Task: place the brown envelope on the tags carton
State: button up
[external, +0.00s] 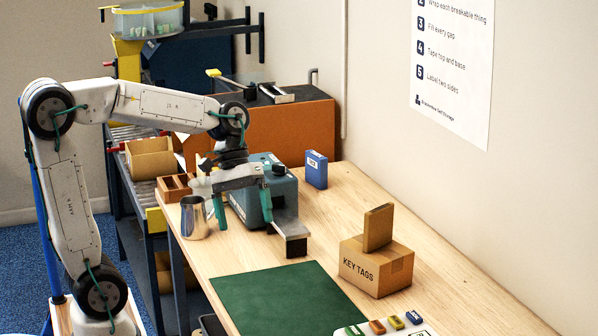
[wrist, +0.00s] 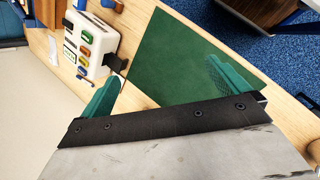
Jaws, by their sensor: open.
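The brown envelope (external: 377,228) is a thick brown slab standing on edge on top of the tags carton. The tags carton (external: 388,274) is a small closed brown box marked KEY TAGS, on the right part of the wooden bench. My gripper (external: 243,213) is open and empty, well to the left of the carton, in front of the teal machine. In the wrist view my gripper's two green fingers (wrist: 165,85) are spread wide with nothing between them. The envelope and the carton do not show in the wrist view.
A teal machine (external: 282,188) with a grey arm stands behind my gripper. A metal jug (external: 194,218) is close at its left. A blue box (external: 316,169) stands farther back. The green mat (external: 285,298) is bare. A white holder (wrist: 92,42) with coloured pieces stands beside the mat.

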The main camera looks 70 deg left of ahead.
jog(key=s+a+f+m+y, duration=0.1)
jog(key=s+f+m+y, duration=0.1)
jog(key=s, duration=0.6)
jog(key=s+a+f+m+t+y, duration=0.1)
jog(key=s+a+f+m+y, duration=0.1)
jog(key=s+m, duration=0.4)
jog(key=s+f+y, duration=0.1)
jog(key=s, duration=0.2)
jog(key=shift+f, duration=0.4)
